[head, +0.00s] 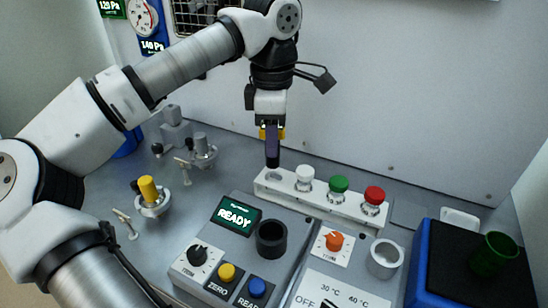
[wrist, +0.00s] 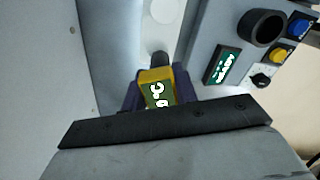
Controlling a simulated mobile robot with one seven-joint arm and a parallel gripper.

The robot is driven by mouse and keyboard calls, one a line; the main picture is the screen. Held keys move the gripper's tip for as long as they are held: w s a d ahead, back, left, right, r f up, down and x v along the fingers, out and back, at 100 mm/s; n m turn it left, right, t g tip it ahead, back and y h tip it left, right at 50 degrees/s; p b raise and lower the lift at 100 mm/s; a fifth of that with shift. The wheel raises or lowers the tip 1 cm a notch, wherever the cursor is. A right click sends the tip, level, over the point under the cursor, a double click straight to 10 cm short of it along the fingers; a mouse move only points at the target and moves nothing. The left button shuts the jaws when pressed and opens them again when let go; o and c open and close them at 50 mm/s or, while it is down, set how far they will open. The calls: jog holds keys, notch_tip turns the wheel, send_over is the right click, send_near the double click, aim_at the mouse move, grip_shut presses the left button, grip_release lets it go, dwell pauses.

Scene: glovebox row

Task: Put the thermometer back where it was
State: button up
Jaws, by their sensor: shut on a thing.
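The thermometer, a yellow body with a green display (wrist: 158,94), is held between the purple fingers of my gripper (wrist: 153,92) in the wrist view. In the head view its yellow edges (head: 282,133) show on both sides of the finger of my gripper (head: 272,145); the rest is hidden. A dark tip hangs below the finger. My gripper is shut on the thermometer, upright, above the left end of a white rack (head: 335,206). The rack's leftmost hole (head: 273,177) looks empty. White (head: 304,174), green (head: 339,184) and red (head: 375,195) caps stand along it.
In front is a grey console with a READY display (head: 235,216), knobs, buttons and a black round socket (head: 271,240). A pale cup (head: 384,258) and a blue-black box with a green cup (head: 494,255) stand right. Valves, one yellow-topped (head: 148,190), stand left.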

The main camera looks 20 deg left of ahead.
aim_at(274, 166)
jog(key=shift+w+d+f+p, duration=0.1)
jog(key=shift+w+f+p, duration=0.05)
jog(key=shift+f, duration=1.6)
jog(key=shift+w+f+p, duration=0.1)
jog(key=shift+f+p, duration=0.05)
jog(key=shift+f, duration=1.6)
jog(key=shift+f, duration=0.25)
jog(key=o, duration=1.1)
jog(key=shift+r, duration=0.1)
notch_tip(274, 166, up, 12)
jog(key=shift+r+b, duration=0.2)
jog(key=shift+b, duration=0.15)
jog(key=shift+f, duration=0.1)
